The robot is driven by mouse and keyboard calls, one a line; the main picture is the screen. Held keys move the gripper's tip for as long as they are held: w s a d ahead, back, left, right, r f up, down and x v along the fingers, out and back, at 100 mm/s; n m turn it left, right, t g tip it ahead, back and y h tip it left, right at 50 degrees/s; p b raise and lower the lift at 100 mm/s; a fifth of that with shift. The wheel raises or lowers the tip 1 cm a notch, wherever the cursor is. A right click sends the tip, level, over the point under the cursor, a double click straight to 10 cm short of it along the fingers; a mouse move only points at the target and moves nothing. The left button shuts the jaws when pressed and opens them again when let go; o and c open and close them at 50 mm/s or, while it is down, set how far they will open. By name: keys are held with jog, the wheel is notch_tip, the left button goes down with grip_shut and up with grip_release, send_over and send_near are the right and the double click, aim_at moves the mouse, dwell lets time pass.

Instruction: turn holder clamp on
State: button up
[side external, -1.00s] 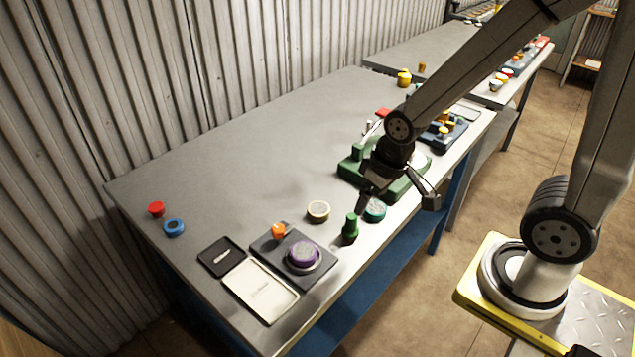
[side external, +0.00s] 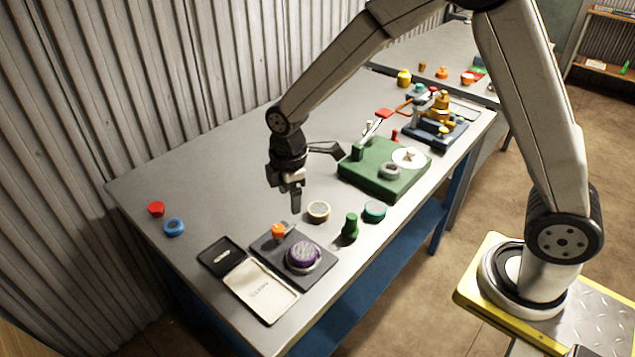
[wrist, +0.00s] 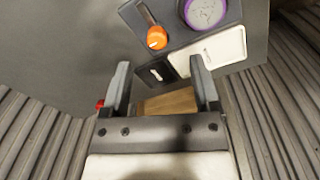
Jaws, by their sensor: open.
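A dark holder plate (side external: 329,260) lies near the front of the grey bench and carries an orange knob (side external: 278,231) and a purple disc (side external: 303,254) in a grey ring. In the wrist view the orange knob (wrist: 156,38) sits at the end of a slot in the plate, beyond my fingers, with the purple disc (wrist: 203,12) to its right. I cannot tell for certain which part is the clamp. My gripper (side external: 314,178) is open and empty, above the bench and behind the plate. Both fingers show in the wrist view, apart from the knob.
A cream tray (side external: 260,290) and a small black panel (side external: 215,262) adjoin the plate. A beige round piece (side external: 318,211), a green peg (side external: 350,227) and a teal ring (side external: 375,211) stand nearby. A green fixture (side external: 375,180) lies to the right.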

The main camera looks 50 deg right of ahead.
aim_at(278, 227)
jog(key=w+a+n, duration=0.1)
jog(key=w+a+f+n, duration=0.1)
jog(key=shift+w+a+f+n, duration=0.1)
jog(key=shift+w+f+n, duration=0.05)
jog(key=shift+n, duration=0.25)
jog(key=shift+f, duration=0.15)
jog(key=shift+f, duration=3.8)
grip_shut()
